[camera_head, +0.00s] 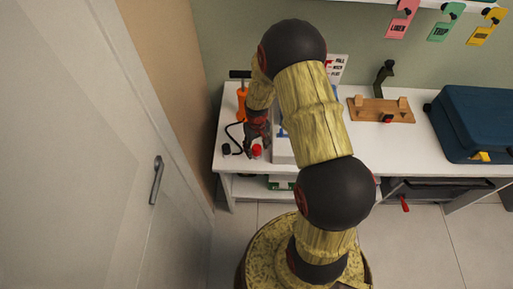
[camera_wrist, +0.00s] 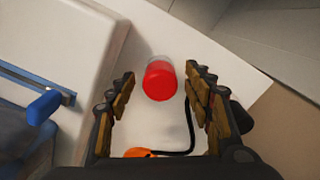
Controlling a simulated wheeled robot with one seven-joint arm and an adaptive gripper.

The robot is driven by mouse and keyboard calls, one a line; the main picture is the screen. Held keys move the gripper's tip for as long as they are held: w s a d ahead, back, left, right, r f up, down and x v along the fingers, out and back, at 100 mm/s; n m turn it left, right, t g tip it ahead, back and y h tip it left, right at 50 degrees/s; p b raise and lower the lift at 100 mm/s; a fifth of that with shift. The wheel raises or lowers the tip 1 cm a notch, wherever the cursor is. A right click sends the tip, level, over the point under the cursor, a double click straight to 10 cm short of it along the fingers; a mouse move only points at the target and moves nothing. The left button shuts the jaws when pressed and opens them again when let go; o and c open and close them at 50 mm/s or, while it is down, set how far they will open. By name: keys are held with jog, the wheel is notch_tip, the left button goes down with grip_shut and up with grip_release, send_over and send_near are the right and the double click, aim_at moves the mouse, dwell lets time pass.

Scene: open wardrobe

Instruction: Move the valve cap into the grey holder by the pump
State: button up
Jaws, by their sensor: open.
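The valve cap appears to be the small red cylinder (camera_head: 257,151) near the front left of the white bench. In the wrist view the red cylinder (camera_wrist: 159,82) has a pale grey part at its far end. My gripper (camera_head: 259,138) is open and points down over the bench. In the wrist view its fingers (camera_wrist: 160,82) stand apart on either side of the red cylinder, with gaps on both sides. The orange pump (camera_head: 241,103) stands behind, its black hose (camera_head: 233,136) curving forward. I cannot clearly make out the grey holder; my arm hides part of the bench.
A small black round object (camera_head: 226,149) lies left of the red cylinder. A white box (camera_wrist: 65,50) with a blue latch stands close beside my gripper. Farther right are a wooden stand (camera_head: 380,109) and a blue case (camera_head: 476,122).

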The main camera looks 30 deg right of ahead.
aim_at(257, 147)
notch_tip(257, 147, up, 12)
dwell(0.7)
jog(key=shift+w, duration=0.1)
dwell(0.3)
